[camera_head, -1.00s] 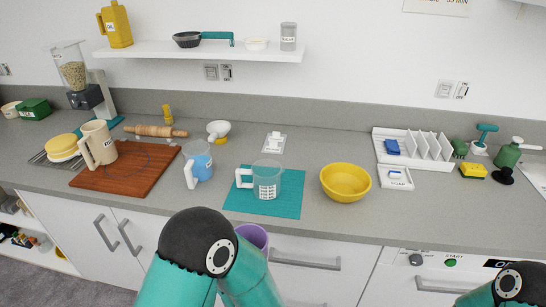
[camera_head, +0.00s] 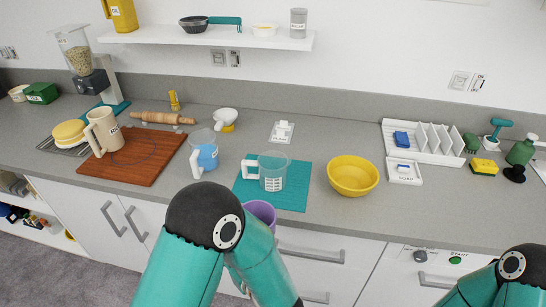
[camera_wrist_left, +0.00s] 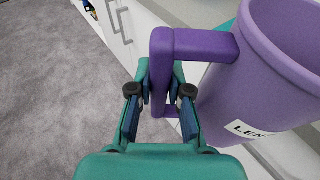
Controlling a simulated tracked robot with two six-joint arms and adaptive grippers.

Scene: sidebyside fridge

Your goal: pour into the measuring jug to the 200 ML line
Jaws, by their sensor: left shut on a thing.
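The measuring jug (camera_head: 272,170) is clear, with a white handle and printed marks, and stands upright on a teal mat (camera_head: 292,199) on the counter. A purple pitcher (camera_wrist_left: 275,75) with a partly hidden white label fills the right of the left wrist view. My left gripper (camera_wrist_left: 165,95) is shut on its handle. In the head view the pitcher's rim (camera_head: 261,211) shows at the counter's front edge, left of and nearer than the measuring jug, mostly hidden behind my left arm. Its contents cannot be seen. My right arm shows at the lower right; its gripper is out of view.
A jug with blue liquid (camera_head: 205,152) stands left of the mat, and a yellow bowl (camera_head: 353,176) right of it. Drawers with handles (camera_head: 311,254) lie below the counter edge.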

